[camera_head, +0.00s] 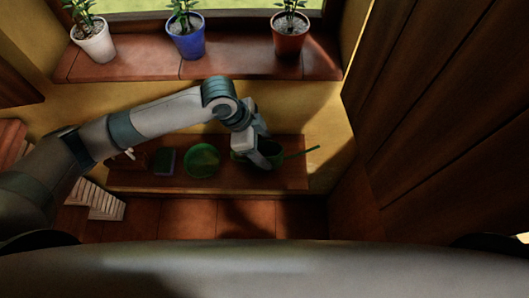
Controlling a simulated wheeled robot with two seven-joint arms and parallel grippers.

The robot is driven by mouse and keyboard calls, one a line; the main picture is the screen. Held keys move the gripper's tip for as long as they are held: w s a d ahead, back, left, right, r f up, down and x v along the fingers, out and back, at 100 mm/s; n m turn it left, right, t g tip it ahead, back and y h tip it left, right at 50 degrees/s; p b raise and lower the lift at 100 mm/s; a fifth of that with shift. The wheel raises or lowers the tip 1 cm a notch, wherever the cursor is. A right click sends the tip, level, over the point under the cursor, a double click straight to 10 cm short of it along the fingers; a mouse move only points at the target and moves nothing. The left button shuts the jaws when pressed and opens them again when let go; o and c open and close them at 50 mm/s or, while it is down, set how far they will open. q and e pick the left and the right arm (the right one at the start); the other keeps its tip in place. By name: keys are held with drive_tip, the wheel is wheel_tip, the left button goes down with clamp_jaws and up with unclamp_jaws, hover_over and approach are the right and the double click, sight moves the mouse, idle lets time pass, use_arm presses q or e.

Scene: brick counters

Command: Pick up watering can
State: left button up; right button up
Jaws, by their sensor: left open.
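A dark green watering can (271,157) stands on the lower brick counter, right of the middle, with its thin green spout (303,152) pointing right. My left gripper (257,143) is at the can, its fingers apart over the can's left and upper part. The gripper hides part of the can, and I cannot tell whether the fingers touch it. My right gripper is not in view.
A round green object (203,160), a small dark green block-like item (164,162) and a small pale item (128,160) are left of the can on the counter (290,180). White, blue and brown plant pots (94,41) (186,38) (290,34) line the sill above. Dark wooden panels (430,100) stand right.

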use_arm(q)
drive_tip(key=shift+d+f, duration=0.1)
drive_tip(key=shift+f, duration=0.25)
drive_tip(key=shift+d+f+p, duration=0.1)
drive_tip(key=shift+f+p, duration=0.4)
drive_tip(key=shift+f, duration=0.15)
drive_tip(key=p+x, duration=0.1)
drive_tip(key=x, duration=0.2)
drive_tip(key=shift+w, duration=0.1)
drive_tip(key=shift+f, duration=0.5)
drive_tip(key=c, duration=1.5)
drive_tip(key=shift+r, duration=0.1)
drive_tip(key=shift+c, duration=0.4)
